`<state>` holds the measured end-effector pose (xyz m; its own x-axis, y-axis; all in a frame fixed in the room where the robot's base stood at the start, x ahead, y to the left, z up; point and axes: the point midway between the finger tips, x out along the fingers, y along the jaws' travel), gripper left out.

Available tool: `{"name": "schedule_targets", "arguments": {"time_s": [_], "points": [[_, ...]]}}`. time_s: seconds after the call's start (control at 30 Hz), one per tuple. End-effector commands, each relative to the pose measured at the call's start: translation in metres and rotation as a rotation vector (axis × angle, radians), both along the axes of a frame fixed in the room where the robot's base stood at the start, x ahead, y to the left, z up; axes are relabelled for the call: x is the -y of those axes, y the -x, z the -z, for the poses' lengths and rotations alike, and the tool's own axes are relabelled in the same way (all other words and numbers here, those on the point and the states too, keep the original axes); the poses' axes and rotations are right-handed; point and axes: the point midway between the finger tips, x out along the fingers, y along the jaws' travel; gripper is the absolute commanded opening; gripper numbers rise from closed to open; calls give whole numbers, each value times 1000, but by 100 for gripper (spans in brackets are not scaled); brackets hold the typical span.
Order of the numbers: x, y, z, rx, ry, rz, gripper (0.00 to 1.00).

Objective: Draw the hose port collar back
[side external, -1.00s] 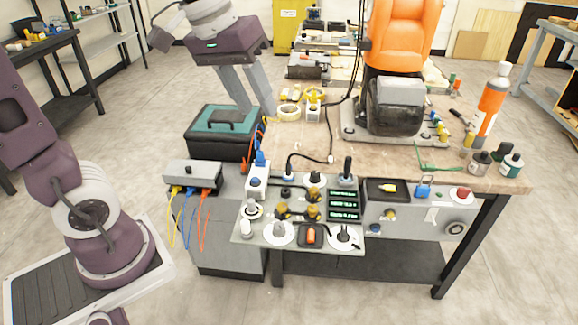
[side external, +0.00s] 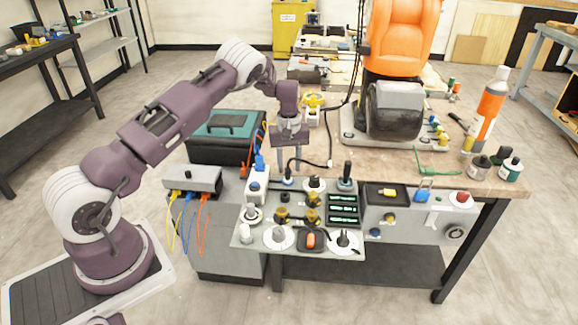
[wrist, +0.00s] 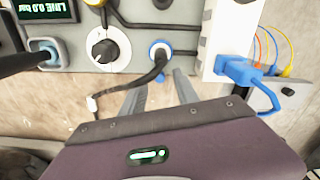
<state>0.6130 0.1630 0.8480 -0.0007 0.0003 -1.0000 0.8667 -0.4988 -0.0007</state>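The hose port is a round fitting with a blue collar (wrist: 160,50) on the grey panel, with a black hose (wrist: 147,77) coming out of it. In the side view the collar (side external: 288,181) is small, at the panel's back edge. My gripper (side external: 289,170) points down just above or behind the port; the exact gap is hard to judge. In the wrist view my gripper (wrist: 160,82) has its two grey fingers apart, one each side of the line to the port. The fingers are short of the collar in that picture, and nothing shows between them except possibly the hose.
A white box (side external: 257,184) with a blue plug (wrist: 245,72) stands at the other side. The loose black hose end lies on the worktop (side external: 385,160). A teal-topped case (side external: 225,125) is behind.

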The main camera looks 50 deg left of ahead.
Motion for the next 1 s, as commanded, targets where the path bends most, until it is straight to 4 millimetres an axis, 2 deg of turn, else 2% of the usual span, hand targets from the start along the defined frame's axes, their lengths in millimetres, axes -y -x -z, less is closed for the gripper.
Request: {"name": "schedule_targets", "arguments": {"time_s": [0.1, 0.3, 0.37, 0.5, 1.0], "points": [[0, 0, 7, 1, 0, 0, 37], [0, 0, 8, 1, 0, 1, 37], [0, 0, 8, 1, 0, 1, 27], [0, 0, 7, 1, 0, 1, 0], [0, 0, 7, 0, 0, 1, 0]]}}
